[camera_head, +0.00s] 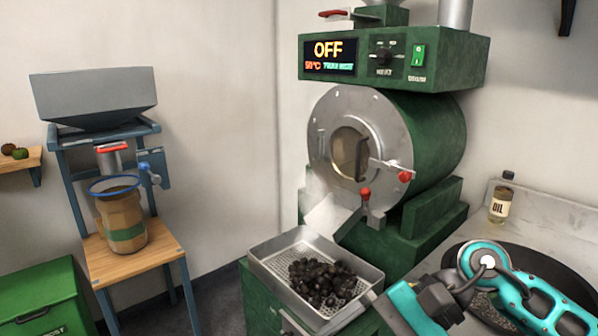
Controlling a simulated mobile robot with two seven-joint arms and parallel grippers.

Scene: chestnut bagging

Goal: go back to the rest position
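My teal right arm (515,290) is folded at the lower right, over the counter and in front of a round black pan. Its dark wrist part points down and left, close to the right side of the metal tray. The fingers of my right gripper cannot be made out. My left arm and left gripper are not in view. The perforated metal tray (268,249) holds a heap of dark chestnuts (325,281) below the roaster's chute.
The green roaster (435,125) reads OFF. An oil bottle (501,199) stands on the counter (565,215). A green bin (45,295) is at lower left.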

